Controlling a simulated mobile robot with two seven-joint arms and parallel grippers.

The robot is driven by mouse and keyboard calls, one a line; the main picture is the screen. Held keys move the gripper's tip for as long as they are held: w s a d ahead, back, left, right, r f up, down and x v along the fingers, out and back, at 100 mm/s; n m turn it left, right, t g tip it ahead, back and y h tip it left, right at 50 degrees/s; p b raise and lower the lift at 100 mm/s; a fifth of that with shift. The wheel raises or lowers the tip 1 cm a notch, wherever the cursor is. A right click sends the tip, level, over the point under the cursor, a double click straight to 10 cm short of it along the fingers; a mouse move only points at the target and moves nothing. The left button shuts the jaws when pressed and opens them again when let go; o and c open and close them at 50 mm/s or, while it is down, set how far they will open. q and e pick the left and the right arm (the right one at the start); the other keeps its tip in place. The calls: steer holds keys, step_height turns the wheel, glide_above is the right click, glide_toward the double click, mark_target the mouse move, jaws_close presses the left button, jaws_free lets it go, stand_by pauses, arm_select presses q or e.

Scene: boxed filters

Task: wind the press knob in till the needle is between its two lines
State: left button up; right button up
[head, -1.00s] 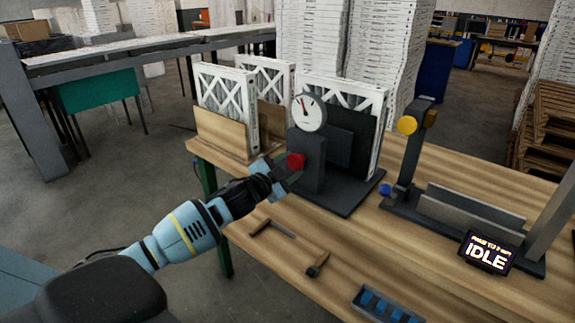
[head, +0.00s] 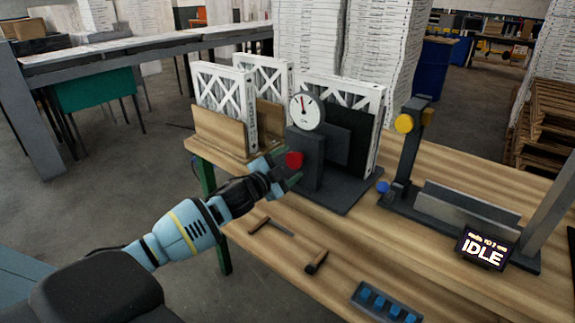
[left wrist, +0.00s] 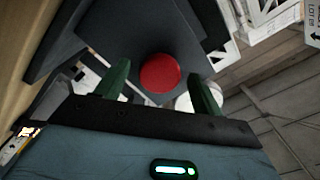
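The red press knob (head: 293,160) sticks out from the front of the dark press (head: 310,165). A round white gauge (head: 307,111) stands on top; its needle points roughly upward, and its two lines are too small to make out. My left gripper (head: 289,172) is at the knob. In the left wrist view its green fingers (left wrist: 160,78) are apart, with the red knob (left wrist: 160,73) showing between them and gaps on both sides. I cannot tell how far the tips reach past the knob. My right gripper is not in view.
White framed filters (head: 225,95) stand behind the press. To the right are a dark fixture with a yellow knob (head: 404,123) and a display reading IDLE (head: 482,250).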

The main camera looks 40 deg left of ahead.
arm_select(q)
steer(key=shift+s, duration=0.15)
steer(key=s, duration=0.7)
steer(key=shift+s+a, duration=0.3)
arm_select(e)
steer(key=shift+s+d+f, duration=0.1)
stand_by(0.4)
arm_select(q)
steer(key=s+d+f+n+g, duration=0.2)
steer(key=s+d+f, duration=0.4)
steer(key=f, duration=0.4)
steer(key=s+d+f+n+g, duration=0.2)
steer(key=s+d+f, duration=0.2)
steer(key=s+f, duration=0.5)
steer(key=s+d+f+n+g, duration=0.1)
steer(key=s+d+f, duration=0.2)
steer(key=s, duration=0.4)
steer(key=s+d+f+n+g+p, duration=0.1)
steer(key=s+d+f, duration=0.3)
steer(key=s, duration=0.4)
steer(key=s+d+f+n+g, duration=0.3)
steer(key=s+d+f, duration=0.1)
steer(key=s, duration=0.3)
steer(key=shift+s+f+h, duration=0.4)
steer(key=shift+f, duration=0.3)
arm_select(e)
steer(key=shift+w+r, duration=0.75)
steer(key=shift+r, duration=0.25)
